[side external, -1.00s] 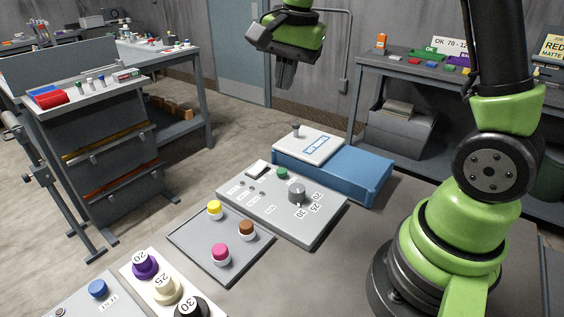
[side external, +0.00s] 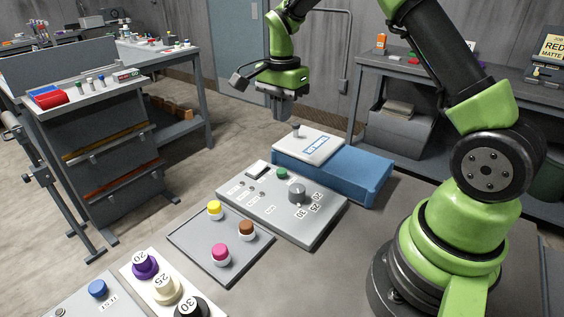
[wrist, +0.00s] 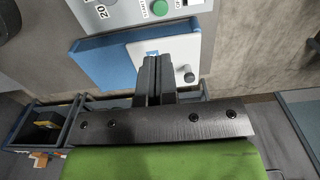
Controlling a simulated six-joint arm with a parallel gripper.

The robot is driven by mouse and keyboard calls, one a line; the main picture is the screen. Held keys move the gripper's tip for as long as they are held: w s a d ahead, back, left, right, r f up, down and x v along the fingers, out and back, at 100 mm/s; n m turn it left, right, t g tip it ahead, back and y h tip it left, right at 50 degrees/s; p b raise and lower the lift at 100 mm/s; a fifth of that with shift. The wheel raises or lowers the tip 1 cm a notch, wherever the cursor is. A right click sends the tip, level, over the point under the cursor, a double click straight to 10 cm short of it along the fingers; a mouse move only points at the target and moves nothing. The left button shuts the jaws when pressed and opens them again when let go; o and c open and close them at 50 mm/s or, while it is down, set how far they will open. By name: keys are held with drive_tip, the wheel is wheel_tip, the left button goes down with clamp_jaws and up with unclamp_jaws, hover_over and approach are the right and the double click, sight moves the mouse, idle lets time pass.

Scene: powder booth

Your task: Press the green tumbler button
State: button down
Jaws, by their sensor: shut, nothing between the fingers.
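The green button (side external: 282,173) is a small round cap on the grey control panel (side external: 238,207), near its back edge and left of the grey knob. In the wrist view the green button (wrist: 160,8) shows at the top edge, beyond my fingertips. My gripper (side external: 283,117) is shut and empty, pointing down. It is above the white lid of the blue box, behind the panel and clear of the button. In the wrist view my gripper (wrist: 157,60) has its fingers together over the white lid.
The blue box (side external: 350,175) with its white lid (side external: 310,146) and small grey knob (side external: 296,131) stands just behind the panel. A grey dial (side external: 297,191) is right of the button. A tray (side external: 190,247) with yellow, brown and pink buttons lies in front.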

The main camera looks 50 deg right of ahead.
sight(283, 171)
wheel_tip(283, 171, down, 13)
drive_tip(key=shift+f, duration=0.1)
idle(0.5)
drive_tip(key=shift+s+f, duration=0.1)
drive_tip(key=shift+f, duration=0.9)
wheel_tip(283, 171, up, 15)
drive_tip(key=shift+w+f, duration=0.15)
drive_tip(key=shift+w, duration=0.15)
